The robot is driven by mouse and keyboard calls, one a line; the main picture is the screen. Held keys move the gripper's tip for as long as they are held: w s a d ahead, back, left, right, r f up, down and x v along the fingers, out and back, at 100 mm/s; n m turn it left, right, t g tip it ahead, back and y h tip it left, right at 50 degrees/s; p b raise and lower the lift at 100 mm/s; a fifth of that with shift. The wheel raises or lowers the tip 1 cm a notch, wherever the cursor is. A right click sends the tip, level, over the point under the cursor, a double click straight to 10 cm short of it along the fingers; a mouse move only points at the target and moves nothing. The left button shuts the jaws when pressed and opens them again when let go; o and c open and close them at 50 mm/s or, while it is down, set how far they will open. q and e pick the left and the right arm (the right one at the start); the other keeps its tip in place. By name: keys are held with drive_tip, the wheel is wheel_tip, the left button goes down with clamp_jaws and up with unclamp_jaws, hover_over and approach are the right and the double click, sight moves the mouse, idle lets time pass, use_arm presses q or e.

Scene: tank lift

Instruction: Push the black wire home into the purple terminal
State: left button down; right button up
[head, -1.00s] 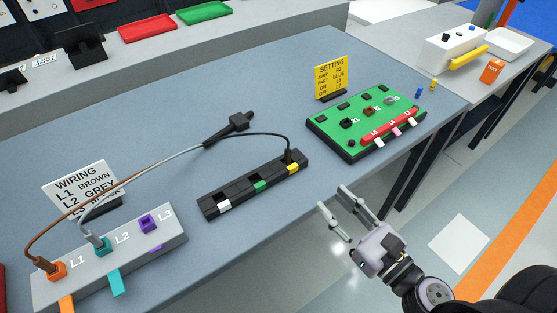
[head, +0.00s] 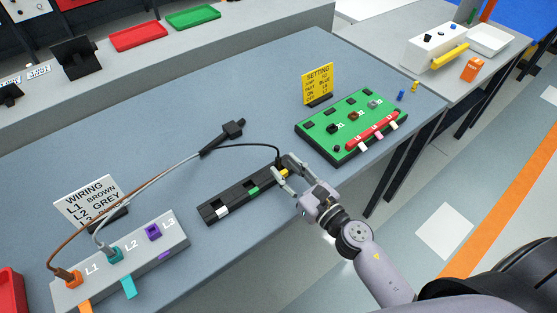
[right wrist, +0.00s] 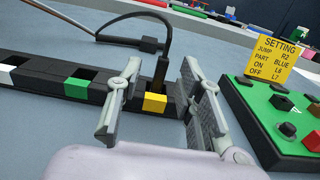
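The black wire (head: 255,146) runs from the cable plug to the far end of the black holder strip, where its end stands upright beside a yellow block (right wrist: 154,103). My right gripper (head: 282,171) is open at that end. In the right wrist view its fingers (right wrist: 160,95) stand on either side of the black wire end (right wrist: 160,68), with gaps visible. The purple terminal (head: 153,232) is at L3 on the grey wiring block, with no wire in it. The brown wire (head: 95,215) runs to orange L1 and the grey wire (head: 140,190) to teal L2. My left gripper is not in view.
The black holder strip (head: 232,196) has white, green and yellow blocks. A green board (head: 345,128) with a yellow setting card (head: 318,84) stands just right of my gripper. A wiring card (head: 84,200) stands behind the terminal block. The blue table between strip and terminals is clear.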

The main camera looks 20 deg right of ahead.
sight(280, 162)
drive_tip(key=p+x, duration=0.1)
drive_tip(key=x, duration=0.3)
drive_tip(key=shift+w+d+f, duration=0.1)
drive_tip(key=shift+c, duration=0.4)
clamp_jaws()
